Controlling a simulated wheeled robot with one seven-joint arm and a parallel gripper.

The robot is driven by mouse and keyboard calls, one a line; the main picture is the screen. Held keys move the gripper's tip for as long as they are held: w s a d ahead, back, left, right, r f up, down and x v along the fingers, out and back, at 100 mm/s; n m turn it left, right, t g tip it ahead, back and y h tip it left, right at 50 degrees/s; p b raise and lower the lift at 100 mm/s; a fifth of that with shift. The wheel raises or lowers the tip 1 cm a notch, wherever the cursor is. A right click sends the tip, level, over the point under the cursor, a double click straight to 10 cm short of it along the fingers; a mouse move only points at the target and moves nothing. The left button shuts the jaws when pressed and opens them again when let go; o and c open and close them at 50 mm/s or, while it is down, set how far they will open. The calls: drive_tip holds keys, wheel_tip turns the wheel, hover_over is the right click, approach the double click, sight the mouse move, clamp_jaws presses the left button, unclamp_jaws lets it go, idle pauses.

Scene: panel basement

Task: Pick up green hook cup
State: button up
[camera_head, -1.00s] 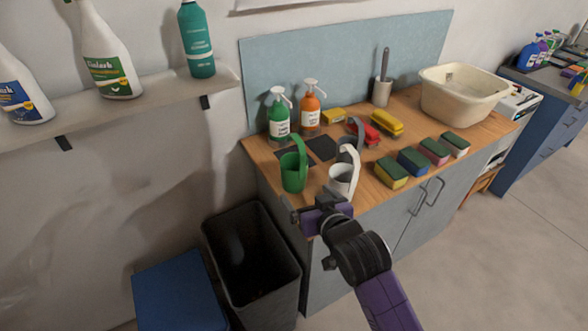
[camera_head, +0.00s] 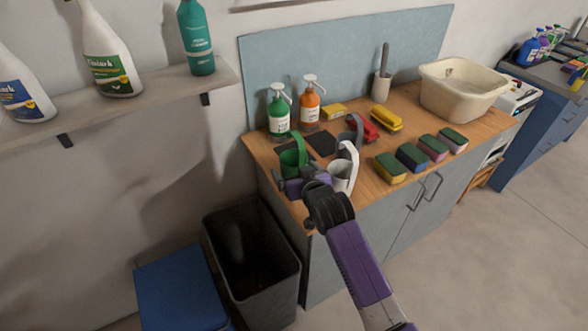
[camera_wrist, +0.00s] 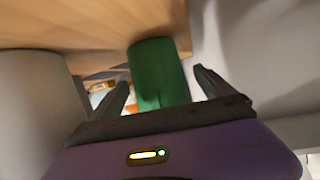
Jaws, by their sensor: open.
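The green hook cup (camera_head: 291,160) stands upright near the front left edge of the wooden counter, its curved hook rising above the rim. In the head view my gripper (camera_head: 291,184) is in front of it and hides its lower part. In the wrist view the green cup (camera_wrist: 160,75) lies ahead between the two spread fingers of my gripper (camera_wrist: 163,88). The gripper is open and empty. I cannot tell whether a finger touches the cup.
Green (camera_head: 279,112) and orange (camera_head: 310,106) pump bottles stand at the back. Several sponges (camera_head: 411,157) line the right. A black bin (camera_head: 250,255) sits below left.

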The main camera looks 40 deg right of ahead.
drive_tip(key=shift+x, duration=0.8)
drive_tip(key=c, duration=1.5)
drive_tip(key=shift+o, duration=0.2)
drive_tip(key=shift+r, duration=0.2)
